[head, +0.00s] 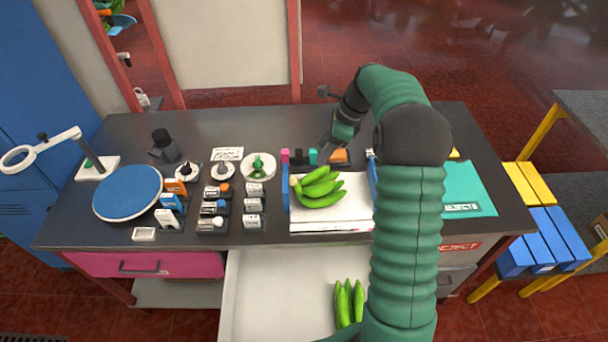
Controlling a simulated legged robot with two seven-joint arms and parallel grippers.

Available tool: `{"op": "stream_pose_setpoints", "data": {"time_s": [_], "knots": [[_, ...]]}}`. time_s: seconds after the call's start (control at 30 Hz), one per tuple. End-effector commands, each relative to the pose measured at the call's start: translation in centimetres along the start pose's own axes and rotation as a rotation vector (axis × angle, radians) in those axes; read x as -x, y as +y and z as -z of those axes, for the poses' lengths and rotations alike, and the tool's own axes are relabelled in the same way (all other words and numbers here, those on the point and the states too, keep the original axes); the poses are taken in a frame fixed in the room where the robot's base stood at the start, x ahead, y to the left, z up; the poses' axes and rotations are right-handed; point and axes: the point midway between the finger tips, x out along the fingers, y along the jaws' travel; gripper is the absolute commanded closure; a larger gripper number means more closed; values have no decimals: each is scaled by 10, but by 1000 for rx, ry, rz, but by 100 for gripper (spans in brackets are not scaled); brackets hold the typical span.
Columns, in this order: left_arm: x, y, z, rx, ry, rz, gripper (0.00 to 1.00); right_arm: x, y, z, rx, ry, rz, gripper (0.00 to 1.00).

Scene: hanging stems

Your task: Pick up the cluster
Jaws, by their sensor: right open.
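A cluster of green bananas (319,187) lies on a white board (335,212) with blue sides, near the middle of the table. A second bunch of green bananas (349,303) lies in the open white drawer (270,290) below the table front. My right gripper (327,148) is open and empty, just behind and above the first cluster. My right arm hides part of the board's right side and the table behind it. My left gripper is out of view.
Coloured blocks (305,157) stand right behind the board, close to my gripper. A teal mat (470,190) lies right. The table's back strip is mostly clear.

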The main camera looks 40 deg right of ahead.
Motion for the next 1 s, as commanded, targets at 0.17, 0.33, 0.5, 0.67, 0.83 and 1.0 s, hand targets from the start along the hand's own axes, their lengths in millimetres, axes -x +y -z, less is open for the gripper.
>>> {"op": "stream_pose_setpoints", "data": {"time_s": [0.17, 0.33, 0.5, 0.67, 0.83, 1.0], "knots": [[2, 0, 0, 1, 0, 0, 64, -32, 4, -4, -3, 1, -5, 54], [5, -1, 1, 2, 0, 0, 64, -79, -2, 2, -4, -3, -10, 54], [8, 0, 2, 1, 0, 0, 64, -112, -8, 10, -7, -9, -11, 54], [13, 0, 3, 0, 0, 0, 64, -128, -9, 9, -6, -10, -13, 54], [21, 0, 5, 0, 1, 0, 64, -160, -6, 4, -4, -5, -10, 54], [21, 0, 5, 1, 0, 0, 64, -175, -1, 2, -3, -2, -15, 54]]}}
